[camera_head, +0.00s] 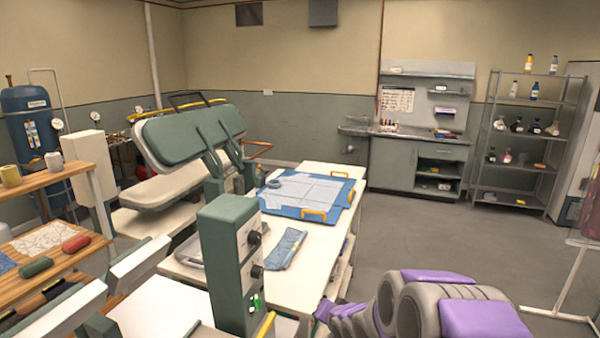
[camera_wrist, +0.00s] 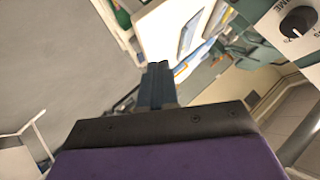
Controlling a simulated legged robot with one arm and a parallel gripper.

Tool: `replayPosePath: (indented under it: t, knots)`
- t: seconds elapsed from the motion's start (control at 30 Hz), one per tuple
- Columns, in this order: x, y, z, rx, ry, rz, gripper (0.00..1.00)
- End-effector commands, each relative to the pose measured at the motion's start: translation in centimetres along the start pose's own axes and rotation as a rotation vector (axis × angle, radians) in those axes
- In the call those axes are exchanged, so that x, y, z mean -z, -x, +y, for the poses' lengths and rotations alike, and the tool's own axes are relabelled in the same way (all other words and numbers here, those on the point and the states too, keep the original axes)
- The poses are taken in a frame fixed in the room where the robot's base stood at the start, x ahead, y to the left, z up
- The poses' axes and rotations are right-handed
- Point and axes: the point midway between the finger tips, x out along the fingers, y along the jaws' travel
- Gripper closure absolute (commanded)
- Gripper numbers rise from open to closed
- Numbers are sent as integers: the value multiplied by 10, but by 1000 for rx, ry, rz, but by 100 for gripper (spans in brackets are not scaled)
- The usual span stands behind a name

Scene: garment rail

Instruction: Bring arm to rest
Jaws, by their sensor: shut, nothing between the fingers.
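My arm (camera_head: 440,310), grey with purple panels, shows folded at the lower right of the head view. My gripper (camera_wrist: 158,72) shows in the wrist view as dark fingers beyond a black plate and a purple housing. The fingers are together, with nothing between them. In the head view I cannot make out the fingertips. The gripper appears clear of the furniture around it, and the wrist view looks past it at a tilt toward the floor and a white table.
A green control box (camera_head: 230,265) with knobs stands left of my arm. Behind it is a white table (camera_head: 325,235) with blue cloth items. A green padded press (camera_head: 190,135) is further left. Shelves (camera_head: 525,145) stand at back right. Grey floor (camera_head: 440,235) is open between.

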Motion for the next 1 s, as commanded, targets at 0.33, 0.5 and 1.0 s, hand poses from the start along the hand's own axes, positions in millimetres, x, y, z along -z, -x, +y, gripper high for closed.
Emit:
replayPosePath:
  t: [0.33,0.5,1.0]
  knots:
    - [-29,133,58,-354,216,-224,100]
    - [-64,208,80,-471,288,-393,100]
    - [-185,392,102,-528,395,-904,100]
